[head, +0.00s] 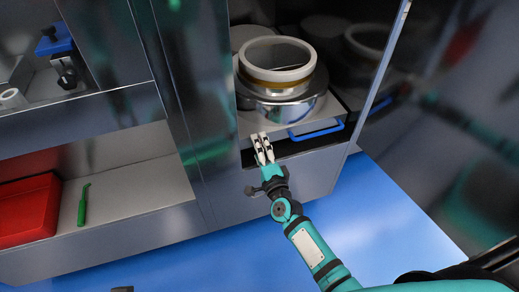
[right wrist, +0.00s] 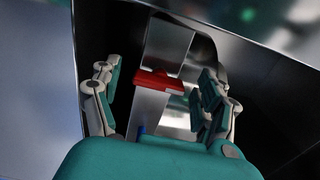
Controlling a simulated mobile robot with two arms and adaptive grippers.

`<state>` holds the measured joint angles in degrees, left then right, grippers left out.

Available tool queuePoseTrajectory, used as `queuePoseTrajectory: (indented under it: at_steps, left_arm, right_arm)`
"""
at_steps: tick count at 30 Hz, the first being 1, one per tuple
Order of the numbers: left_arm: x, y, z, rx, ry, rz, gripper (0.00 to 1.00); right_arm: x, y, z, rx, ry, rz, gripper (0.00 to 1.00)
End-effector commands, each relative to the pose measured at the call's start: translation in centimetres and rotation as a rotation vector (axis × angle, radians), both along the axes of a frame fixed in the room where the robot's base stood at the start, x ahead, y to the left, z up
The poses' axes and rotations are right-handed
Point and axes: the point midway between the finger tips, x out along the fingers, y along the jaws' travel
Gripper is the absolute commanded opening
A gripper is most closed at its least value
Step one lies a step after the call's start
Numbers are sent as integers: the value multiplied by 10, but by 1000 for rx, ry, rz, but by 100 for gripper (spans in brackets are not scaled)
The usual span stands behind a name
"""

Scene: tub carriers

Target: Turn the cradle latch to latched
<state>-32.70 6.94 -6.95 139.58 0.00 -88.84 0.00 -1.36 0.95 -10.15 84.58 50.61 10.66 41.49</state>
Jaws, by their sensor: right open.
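A red piece that looks like the cradle latch (right wrist: 160,82) shows in the right wrist view, across a grey metal strip. It lies between the two fingers in the picture; I cannot tell whether they touch it or which way it is set. My right gripper (head: 260,142) is open at the front of the cabinet shelf, left of the blue handle. Its fingers also show on both sides of the right wrist view (right wrist: 156,88). A shiny metal tub (head: 291,108) with a pale ring on top stands on the shelf behind it. The latch is not visible in the head view.
The blue handle (head: 316,133) sits on the shelf front. An open cabinet door (head: 384,65) stands at the right. At the left are a red bin (head: 28,212) and a green tool (head: 83,205) on a lower shelf. Blue floor (head: 375,215) lies clear in front.

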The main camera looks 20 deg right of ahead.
Motion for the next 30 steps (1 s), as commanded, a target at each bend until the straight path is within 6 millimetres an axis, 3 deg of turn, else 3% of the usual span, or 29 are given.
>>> queuePoseTrajectory:
  at_steps: [5, 18, 24, 30]
  left_arm:
    - [0, -1, 0, -2, -1, 0, 0]
    - [-1, -1, 1, -3, -1, 1, 0]
    - [-1, -1, 1, -3, -1, 1, 0]
    - [-1, -1, 1, -2, -1, 0, 0]
  right_arm:
    - [-15, 0, -1, 0, 2, 0, 77]
    - [-102, -4, -1, -2, 2, 0, 77]
    - [-119, -4, 0, -1, 1, 0, 77]
    - [-120, -4, 0, 0, 0, 0, 77]
